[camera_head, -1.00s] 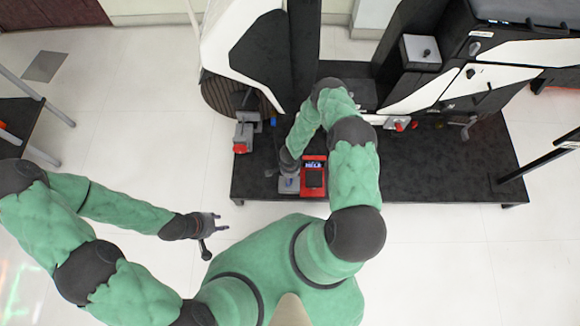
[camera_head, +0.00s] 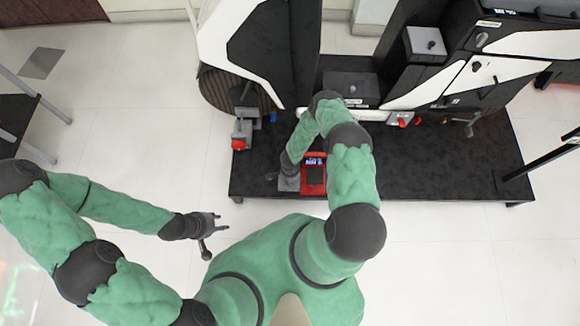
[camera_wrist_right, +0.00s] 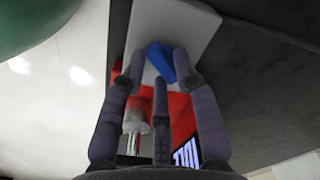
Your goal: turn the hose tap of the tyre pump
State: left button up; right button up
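The tyre pump (camera_head: 313,178) is a red box with a lit display, at the front edge of the dark platform in the head view. Its red body (camera_wrist_right: 180,105) also shows in the right wrist view. A blue tap handle (camera_wrist_right: 158,58) sits on a pale grey block (camera_wrist_right: 188,22) beside it. My right gripper (camera_wrist_right: 160,62) has its fingers apart, with the blue handle between and just beyond the tips; firm contact cannot be made out. My left gripper (camera_head: 219,222) is open and empty over the floor, left of the platform.
The dark platform (camera_head: 440,170) carries a grey clamp-like device with a red knob (camera_head: 240,143) at left and a red-knobbed part (camera_head: 403,119) at right. Tall black-and-white panels rise behind. A dark bar (camera_head: 545,162) stands at the right edge.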

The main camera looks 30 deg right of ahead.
grip_shut()
jog(key=shift+n, duration=0.3)
jog(key=n, duration=0.3)
jog(key=shift+w+d+n, duration=0.1)
jog(key=shift+n, duration=2)
jog(key=o, duration=0.6)
grip_release()
jog(key=shift+o, duration=0.2)
